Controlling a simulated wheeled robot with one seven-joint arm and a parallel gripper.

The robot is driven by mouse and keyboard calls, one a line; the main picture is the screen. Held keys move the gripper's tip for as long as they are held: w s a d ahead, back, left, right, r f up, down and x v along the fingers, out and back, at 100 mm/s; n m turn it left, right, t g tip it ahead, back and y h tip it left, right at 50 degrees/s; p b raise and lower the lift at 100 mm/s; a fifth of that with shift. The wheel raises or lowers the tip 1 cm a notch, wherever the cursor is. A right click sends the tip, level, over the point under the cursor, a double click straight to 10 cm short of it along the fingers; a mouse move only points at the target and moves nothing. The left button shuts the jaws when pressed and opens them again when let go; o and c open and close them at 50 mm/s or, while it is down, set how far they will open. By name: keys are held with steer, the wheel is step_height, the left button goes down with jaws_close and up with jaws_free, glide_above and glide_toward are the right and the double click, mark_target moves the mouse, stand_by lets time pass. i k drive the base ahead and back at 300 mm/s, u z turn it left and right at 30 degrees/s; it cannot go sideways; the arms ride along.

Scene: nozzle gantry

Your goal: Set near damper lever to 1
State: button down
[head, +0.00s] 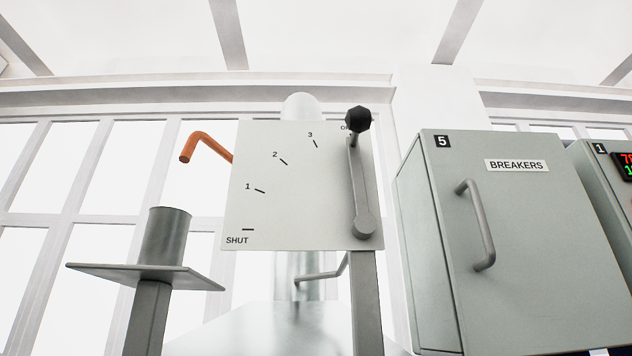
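The damper plate (290,205) is a pale panel on a grey post, marked SHUT, 1, 2, 3 and a partly hidden top mark beginning with O. The damper lever (355,185) is a grey bar pivoted at the plate's lower right. It stands almost upright, with its black knob (357,120) at the top mark, past 3. The mark 1 (259,191) is at the plate's left, above SHUT. My gripper is not in view.
A grey-green BREAKERS cabinet (510,240) with a bar handle (478,226) stands close to the lever's right. A metal cylinder (167,235) on a flat plate stands at left. An orange bent rod (205,145) shows behind the damper plate.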

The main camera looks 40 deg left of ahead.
mark_target(358, 118)
steer(key=u, duration=3.2)
steer(key=k, duration=0.75)
steer(key=z, duration=1.15)
steer(key=i, duration=0.5)
steer(key=z, duration=0.05)
